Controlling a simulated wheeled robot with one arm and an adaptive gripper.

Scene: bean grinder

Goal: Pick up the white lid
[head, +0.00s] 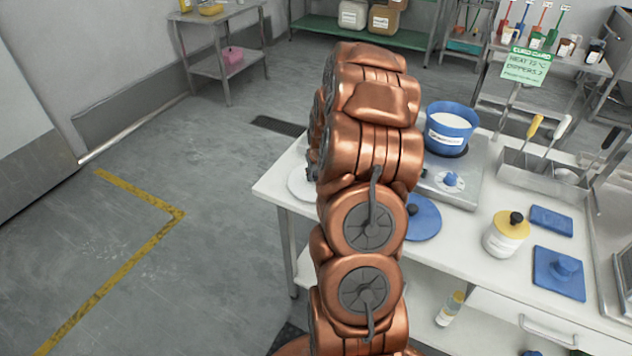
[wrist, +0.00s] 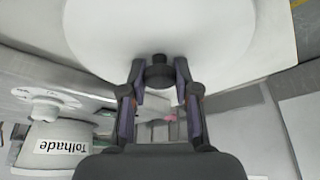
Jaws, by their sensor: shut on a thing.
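The white lid (wrist: 160,28) fills the upper middle of the wrist view, a round pale disc with a dark knob (wrist: 160,74). My gripper (wrist: 160,68) has one finger on each side of the knob and is shut on it. In the head view, part of the white lid (head: 301,184) shows at the left end of the white table, just left of my copper arm. My arm hides the rest of it and most of the gripper there. I cannot tell whether the lid is raised or resting.
The white table (head: 272,187) also holds a blue pot (head: 450,130) on a scale, a blue lid (head: 423,220), a yellow-topped jar (head: 505,238) and blue pieces at the right. A green sign (head: 526,66) stands behind. Open floor lies left of the table.

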